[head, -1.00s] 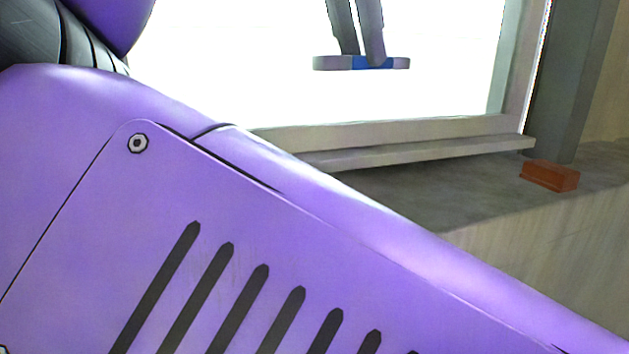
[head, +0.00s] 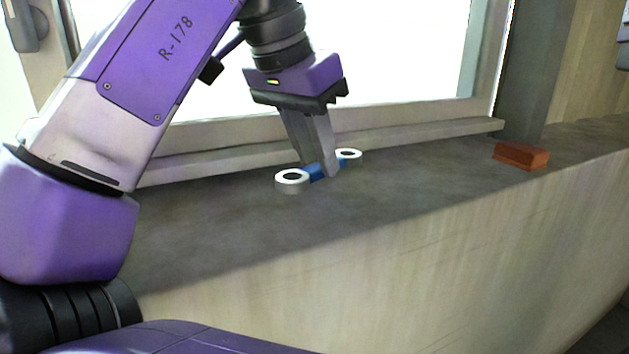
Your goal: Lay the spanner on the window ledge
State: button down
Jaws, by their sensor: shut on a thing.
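The spanner (head: 292,180) has a pale ring at each end and a blue middle. My gripper (head: 328,172) points down and is shut on its blue middle, which the fingers partly hide. The spanner is level, at or just above the grey window ledge (head: 400,176); I cannot tell whether it touches. The ledge runs below the window, its top bare around the spanner.
A red-brown block (head: 521,155) lies on the ledge to the right, near a grey post (head: 534,70). The window frame (head: 400,112) and its sill strip stand behind the spanner. The ledge between spanner and block is clear.

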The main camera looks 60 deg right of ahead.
aim_at(311, 168)
jog(key=shift+f, duration=2)
jog(key=shift+f, duration=0.2)
jog(key=c, duration=1.2)
grip_release()
jog(key=s+v, duration=0.1)
jog(key=v, duration=1.1)
jog(key=shift+w+r, duration=0.2)
jog(key=shift+w, duration=0.25)
